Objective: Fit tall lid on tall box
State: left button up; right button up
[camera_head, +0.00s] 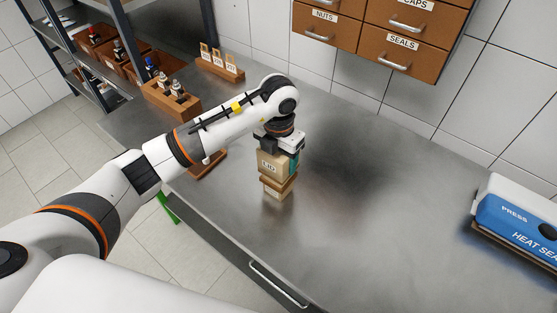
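My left gripper (281,152) reaches down from above over the tan tall lid (268,167), which has a label reading "LID". A teal-padded finger lies against the right side of the lid, and the gripper looks shut on it. The lid is upright. Directly below it is a tan box (277,194) with a brown band, apparently the tall box, standing on the metal bench. The lid hides most of the box. I cannot tell whether the lid is fully seated or held slightly above. My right gripper is not in view.
A wooden holder (172,102) with metal parts and a tagged wooden rack (221,65) stand at the back left. A brown wooden piece (209,166) lies partly behind my arm. A blue and white heat sealer (518,224) stands at the right. The bench (390,190) between is clear.

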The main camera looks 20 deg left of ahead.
pick_arm(q)
notch_tip(320, 180, down, 2)
jog(key=shift+f, duration=0.1)
jog(key=shift+f, duration=0.1)
jog(key=shift+f, duration=0.2)
jog(key=o, duration=1)
jog(key=shift+c, duration=0.2)
jog(key=shift+r, duration=0.1)
